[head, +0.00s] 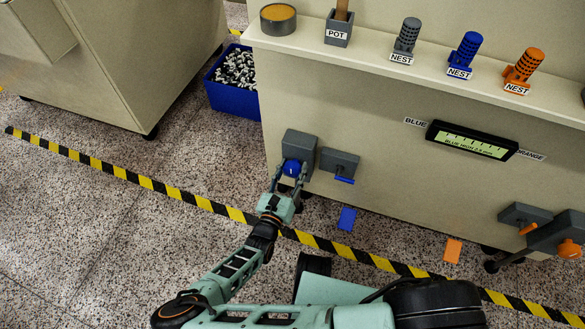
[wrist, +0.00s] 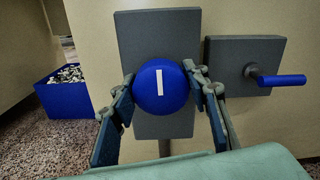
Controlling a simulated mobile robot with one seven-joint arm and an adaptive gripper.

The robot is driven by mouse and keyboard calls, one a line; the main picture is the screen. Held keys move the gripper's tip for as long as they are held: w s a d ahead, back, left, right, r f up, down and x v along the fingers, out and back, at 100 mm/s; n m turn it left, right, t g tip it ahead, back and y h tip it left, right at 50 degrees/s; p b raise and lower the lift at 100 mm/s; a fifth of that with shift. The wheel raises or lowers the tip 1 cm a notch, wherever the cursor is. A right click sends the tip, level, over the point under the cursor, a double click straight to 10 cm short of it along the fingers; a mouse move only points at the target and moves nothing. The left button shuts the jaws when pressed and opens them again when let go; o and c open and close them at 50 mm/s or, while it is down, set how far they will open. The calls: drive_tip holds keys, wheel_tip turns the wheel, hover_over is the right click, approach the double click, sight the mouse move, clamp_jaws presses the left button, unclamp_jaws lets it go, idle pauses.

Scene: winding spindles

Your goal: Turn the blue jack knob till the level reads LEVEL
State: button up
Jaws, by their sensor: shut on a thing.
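The blue jack knob (wrist: 148,92) is a round knob with a white line, on a dark grey plate (wrist: 150,30). The line stands nearly upright. In the head view the knob (head: 291,167) is at the left of the machine front. My gripper (wrist: 163,90) is shut on the knob, one finger at each side. It also shows in the head view (head: 289,178). The level display (head: 470,143) is a black-framed green screen between the BLUE and ORANGE labels. It seems to read "BLUE HIGH" with a small figure I cannot read surely.
A blue-handled lever (wrist: 280,80) on a grey plate is just right of the knob. A blue bin (head: 232,85) of small pieces stands at left. An orange knob (head: 569,249) is at far right. A yellow-black floor stripe (head: 140,180) runs past the machine.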

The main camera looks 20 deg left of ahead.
drive_tip(key=n, duration=0.5)
drive_tip(key=shift+n, duration=0.3)
drive_tip(key=n+b, duration=0.1)
drive_tip(key=n, duration=0.5)
drive_tip(key=shift+w+a+f+b, duration=0.1)
drive_tip(key=shift+f+b, duration=0.05)
drive_tip(key=shift+b, duration=0.15)
drive_tip(key=n+b, duration=0.1)
drive_tip(key=n, duration=0.5)
drive_tip(key=shift+n+b, duration=0.35)
drive_tip(key=shift+n, duration=0.05)
drive_tip(key=n+b, duration=0.1)
drive_tip(key=n, duration=0.5)
drive_tip(key=o, duration=1.2)
drive_tip(key=shift+c, duration=0.2)
drive_tip(key=shift+f, duration=0.1)
